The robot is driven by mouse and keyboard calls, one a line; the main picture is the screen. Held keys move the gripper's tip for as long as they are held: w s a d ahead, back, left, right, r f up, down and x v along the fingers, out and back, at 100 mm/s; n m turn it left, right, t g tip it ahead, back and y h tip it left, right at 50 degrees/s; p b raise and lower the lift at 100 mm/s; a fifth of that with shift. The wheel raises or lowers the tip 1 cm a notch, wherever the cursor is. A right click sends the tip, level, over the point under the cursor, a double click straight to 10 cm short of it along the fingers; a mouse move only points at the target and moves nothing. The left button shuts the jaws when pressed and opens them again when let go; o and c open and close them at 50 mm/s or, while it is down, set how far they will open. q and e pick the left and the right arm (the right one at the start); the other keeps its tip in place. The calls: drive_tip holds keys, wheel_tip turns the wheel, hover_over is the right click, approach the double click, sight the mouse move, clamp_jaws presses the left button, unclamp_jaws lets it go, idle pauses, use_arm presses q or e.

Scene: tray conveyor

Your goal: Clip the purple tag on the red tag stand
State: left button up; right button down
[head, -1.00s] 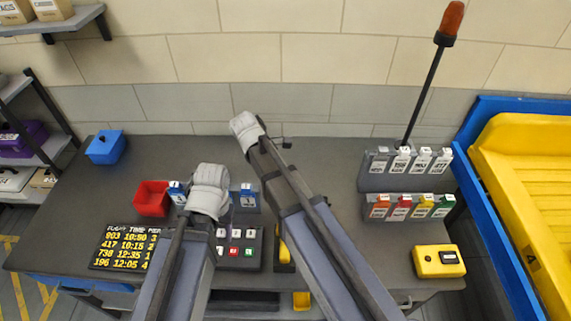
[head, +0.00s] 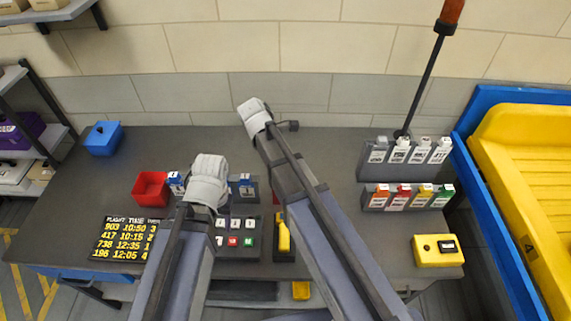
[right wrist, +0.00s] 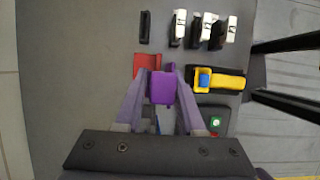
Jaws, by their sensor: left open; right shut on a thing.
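In the right wrist view my right gripper (right wrist: 163,90) is shut on the purple tag (right wrist: 163,86), held between its two fingers. A red stand (right wrist: 147,62) lies just beyond the tag, partly behind it; I cannot tell whether they touch. In the head view the right arm covers that part of the table, and neither its gripper nor the purple tag can be made out.
A yellow tool (head: 283,236) lies in a black holder beside the button panel (head: 236,240). A red bin (head: 150,188) and flight board (head: 124,239) are at left. Tag racks (head: 405,200), a yellow box (head: 438,250) and the blue-framed conveyor (head: 500,190) are at right.

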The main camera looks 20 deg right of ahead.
drive_tip(key=shift+f+b, duration=3.5)
drive_tip(key=shift+f, duration=0.25)
drive_tip(key=shift+c, duration=2.2)
unclamp_jaws()
drive_tip(key=shift+r, duration=0.1)
drive_tip(key=p+v, duration=0.7)
drive_tip(key=shift+a+r, duration=0.2)
drive_tip(key=shift+r, duration=0.15)
drive_tip(key=shift+f, duration=0.1)
